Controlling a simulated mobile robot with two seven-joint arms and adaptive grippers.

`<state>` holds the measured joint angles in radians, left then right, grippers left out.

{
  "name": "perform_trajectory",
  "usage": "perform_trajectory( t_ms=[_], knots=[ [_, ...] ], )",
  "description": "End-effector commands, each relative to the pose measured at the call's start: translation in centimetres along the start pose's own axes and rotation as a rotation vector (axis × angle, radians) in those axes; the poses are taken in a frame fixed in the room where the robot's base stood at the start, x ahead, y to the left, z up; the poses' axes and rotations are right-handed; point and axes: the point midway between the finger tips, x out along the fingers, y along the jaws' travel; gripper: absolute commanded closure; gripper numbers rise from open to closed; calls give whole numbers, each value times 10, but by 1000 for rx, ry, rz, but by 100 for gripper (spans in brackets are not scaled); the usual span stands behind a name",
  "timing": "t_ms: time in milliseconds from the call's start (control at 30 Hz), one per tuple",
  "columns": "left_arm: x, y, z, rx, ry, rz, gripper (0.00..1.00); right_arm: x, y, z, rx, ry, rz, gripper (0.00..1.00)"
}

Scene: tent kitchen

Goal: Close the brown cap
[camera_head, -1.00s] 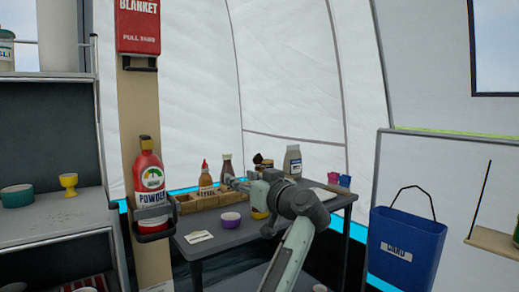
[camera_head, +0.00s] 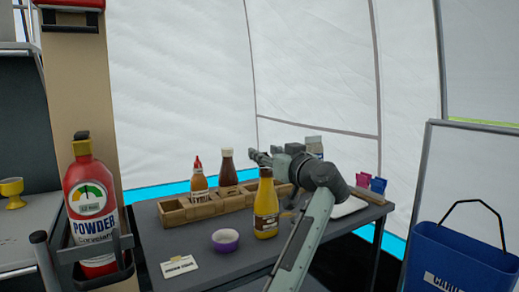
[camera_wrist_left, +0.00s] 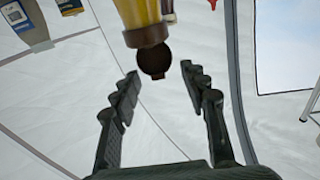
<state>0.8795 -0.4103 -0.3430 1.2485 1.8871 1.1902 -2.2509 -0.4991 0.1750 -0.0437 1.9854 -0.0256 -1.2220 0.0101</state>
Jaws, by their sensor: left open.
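The yellow bottle (camera_head: 266,210) stands upright on the dark table, with a brown top (camera_head: 266,173). In the left wrist view the yellow bottle (camera_wrist_left: 138,12) comes in from the top edge, upside down. Its brown cap (camera_wrist_left: 154,62) is a round lid flipped open from the brown collar (camera_wrist_left: 147,35). My left gripper (camera_head: 262,158) is at about the height of the bottle's top in the head view. In the wrist view the left gripper (camera_wrist_left: 158,75) is open and empty, its fingers spread on either side of the lid without touching it.
A wooden box (camera_head: 205,208) holds a red-tipped sauce bottle (camera_head: 199,182) and a dark bottle (camera_head: 227,168). A purple bowl (camera_head: 225,240) and a label card (camera_head: 179,266) lie in front.

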Motion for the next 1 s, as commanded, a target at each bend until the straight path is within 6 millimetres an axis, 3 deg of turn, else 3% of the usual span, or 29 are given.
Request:
perform_trajectory(
  t_ms=[100,300,633,1000],
  knots=[
    [20,0,0,2,-1,-1,56,-1,0,0,0,1,1,51],
    [43,0,0,1,0,0,56,-2,1,-1,0,1,2,51],
    [47,0,0,1,0,1,56,-2,1,-1,1,1,2,51],
    [47,0,0,1,-1,0,100,-2,1,-1,1,2,2,51]
  ],
)
